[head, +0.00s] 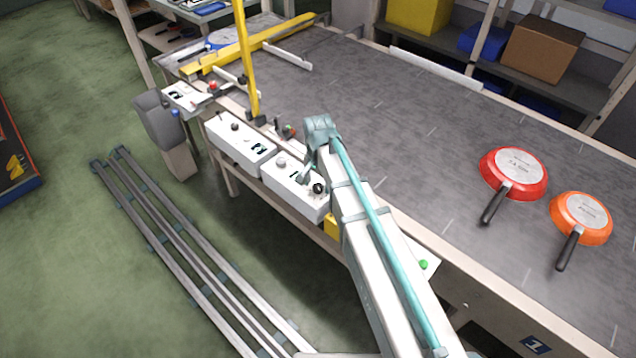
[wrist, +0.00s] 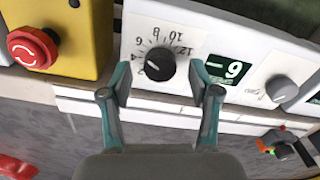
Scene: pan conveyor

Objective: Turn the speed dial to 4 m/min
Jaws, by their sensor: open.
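The speed dial (wrist: 160,64) is a round black knob on a white panel, with numbers around it that appear upside down in the wrist view. A pale pointer mark on the knob faces left, towards the 4 side of the scale; its exact setting is hard to read. Beside it a green display (wrist: 229,69) shows a digit that looks like an inverted 6. My gripper (wrist: 160,88) is open, its two teal fingers on either side below the dial, with no visible grip on it. In the head view the dial (head: 319,188) is beside my arm.
A grey knob (wrist: 281,88) is beside the display. A red emergency button (wrist: 33,47) on a yellow box is at the left. A red pan (head: 514,172) and an orange pan (head: 580,217) lie on the conveyor (head: 420,140). A yellow post (head: 247,60) stands behind the control boxes.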

